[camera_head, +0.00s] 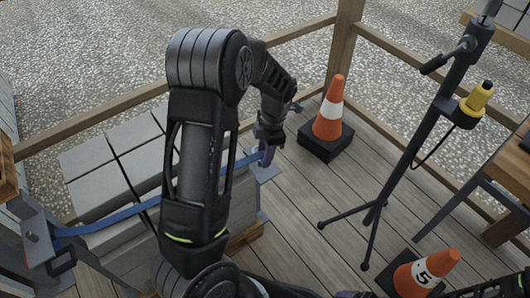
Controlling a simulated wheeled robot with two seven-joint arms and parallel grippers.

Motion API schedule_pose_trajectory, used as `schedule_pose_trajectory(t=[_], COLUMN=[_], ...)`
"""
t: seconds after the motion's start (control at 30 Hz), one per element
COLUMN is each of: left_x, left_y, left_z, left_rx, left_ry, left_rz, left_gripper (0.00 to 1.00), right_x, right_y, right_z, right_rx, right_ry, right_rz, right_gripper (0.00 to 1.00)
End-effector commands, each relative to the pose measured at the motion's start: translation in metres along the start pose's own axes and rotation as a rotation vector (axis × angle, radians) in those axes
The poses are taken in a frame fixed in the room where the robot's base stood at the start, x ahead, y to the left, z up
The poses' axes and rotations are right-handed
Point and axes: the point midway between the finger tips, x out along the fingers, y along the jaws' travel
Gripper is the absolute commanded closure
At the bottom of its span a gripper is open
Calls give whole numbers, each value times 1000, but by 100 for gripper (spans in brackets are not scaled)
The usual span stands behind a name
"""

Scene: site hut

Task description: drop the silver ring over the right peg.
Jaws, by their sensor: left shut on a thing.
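My left arm reaches in over the block stack, and my left gripper (267,148) points down near the right end of a blue strap. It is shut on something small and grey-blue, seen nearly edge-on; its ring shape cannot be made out. A flat grey metal plate (266,172) lies just below the fingertips. A grey metal bracket (38,238) stands at the far left end of the strap. I cannot clearly pick out the right peg; my arm hides much of the middle. My right gripper is not in view.
Grey blocks (105,160) are stacked at left under the blue strap (110,215). An orange cone (329,110) stands behind and right of the gripper. A tripod (408,155) and another cone (428,272) stand at right. Deck boards (310,195) between are clear.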

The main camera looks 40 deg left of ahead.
Motion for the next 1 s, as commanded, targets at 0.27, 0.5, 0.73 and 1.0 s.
schedule_pose_trajectory(t=[0.27,0.5,0.73,1.0], left_x=[23,42,58,65], left_y=[0,0,0,0], left_z=[3,6,9,10], left_rx=[0,0,1,1], left_ry=[0,1,1,0], left_rz=[0,-1,0,0], left_gripper=[100,100,100,100], right_x=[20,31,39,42], right_y=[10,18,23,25], right_z=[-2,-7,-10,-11], right_rx=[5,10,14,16], right_ry=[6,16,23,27], right_rz=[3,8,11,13], right_gripper=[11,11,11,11])
